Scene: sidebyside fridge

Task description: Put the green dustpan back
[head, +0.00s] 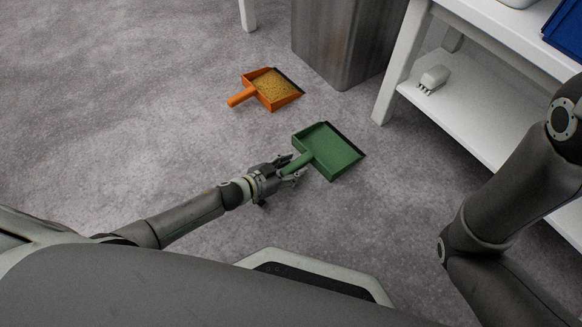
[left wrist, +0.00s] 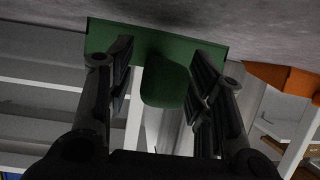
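The green dustpan (head: 334,152) lies on the grey floor in the middle of the head view, its handle pointing left toward my left gripper (head: 292,168). The gripper is open, with its fingers on either side of the handle. In the left wrist view the dustpan's green handle (left wrist: 165,82) shows between the two spread fingers (left wrist: 163,60), with a gap on at least the left side. Its wide pan (left wrist: 100,36) is behind the fingers. My right arm shows at the right of the head view, but its gripper is out of view.
An orange dustpan (head: 286,101) with yellow grains lies on the floor beyond the green one. A metal bin (head: 345,40) stands behind it. A white shelf unit (head: 475,125) at the right holds a small white brush (head: 433,79) and a blue container (head: 566,30). Floor at left is clear.

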